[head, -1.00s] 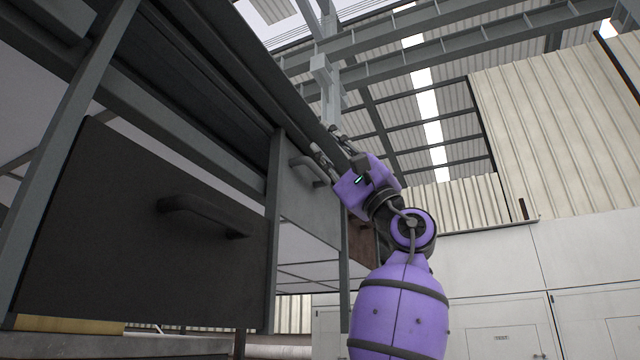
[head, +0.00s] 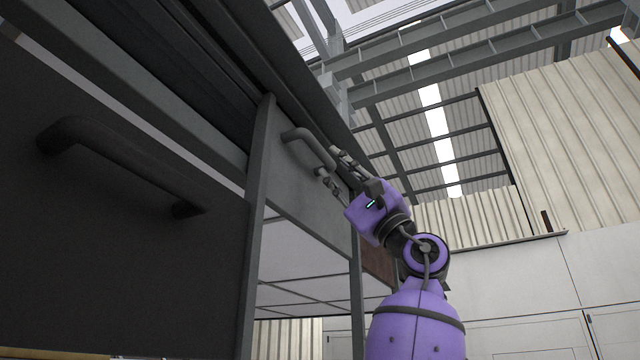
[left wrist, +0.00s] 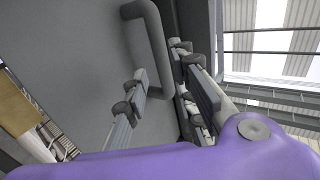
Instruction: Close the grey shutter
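The grey shutter (head: 292,185) is a flat panel hanging upright in a row of frames, between a dark panel and a brown one. Its dark bar handle (head: 308,142) is near its top. My left gripper (head: 334,166) is at the handle's right end, with its fingers apart. In the left wrist view, the handle (left wrist: 155,45) comes down between the two open fingers of the left gripper (left wrist: 160,85) in the picture. I cannot tell whether the fingers touch it. The grey panel face (left wrist: 70,60) fills the left of that view. My right gripper is not in view.
The dark panel (head: 110,240) with its own large handle (head: 120,165) stands close on the left. A brown panel (head: 378,262) is beyond the grey one. Below the grey shutter is an open gap. White cabinets (head: 530,300) stand at the right.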

